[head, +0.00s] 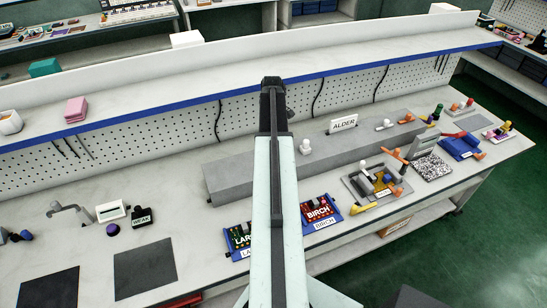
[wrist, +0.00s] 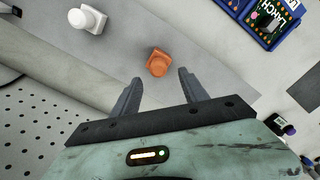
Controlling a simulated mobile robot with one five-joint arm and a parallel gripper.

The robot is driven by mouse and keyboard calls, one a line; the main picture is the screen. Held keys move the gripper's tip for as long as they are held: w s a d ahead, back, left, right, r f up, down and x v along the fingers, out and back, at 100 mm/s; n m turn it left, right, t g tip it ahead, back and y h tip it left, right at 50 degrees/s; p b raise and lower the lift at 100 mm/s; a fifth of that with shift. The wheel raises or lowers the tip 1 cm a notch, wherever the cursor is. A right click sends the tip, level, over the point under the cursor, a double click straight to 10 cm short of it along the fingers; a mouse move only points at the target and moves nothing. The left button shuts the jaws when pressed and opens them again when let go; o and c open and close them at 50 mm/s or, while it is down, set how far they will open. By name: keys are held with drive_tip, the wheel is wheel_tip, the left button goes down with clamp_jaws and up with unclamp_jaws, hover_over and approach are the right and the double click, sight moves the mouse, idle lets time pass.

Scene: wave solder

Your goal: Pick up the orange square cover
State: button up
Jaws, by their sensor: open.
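The orange square cover (wrist: 158,63) shows in the wrist view on the grey raised block, small and with a raised top. My gripper (wrist: 156,77) is open, with one dark finger on each side below the cover in the picture. The cover lies just beyond the fingertips, roughly centred between them. Nothing is between the fingers. In the head view my own arm hides the cover and the gripper.
A white cover (wrist: 88,19) stands on the same block, left of the orange one. The blue LARCH board (wrist: 268,18) is at the upper right. In the head view, the BIRCH board (head: 319,211) lies right of my arm. A pegboard wall (head: 180,128) runs behind the block.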

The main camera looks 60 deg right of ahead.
drive_tip(key=f+b, duration=0.5)
drive_tip(key=shift+s+d+f, duration=0.15)
drive_tip(key=shift+s, duration=0.05)
drive_tip(key=shift+r, duration=0.2)
clamp_jaws()
idle(0.9)
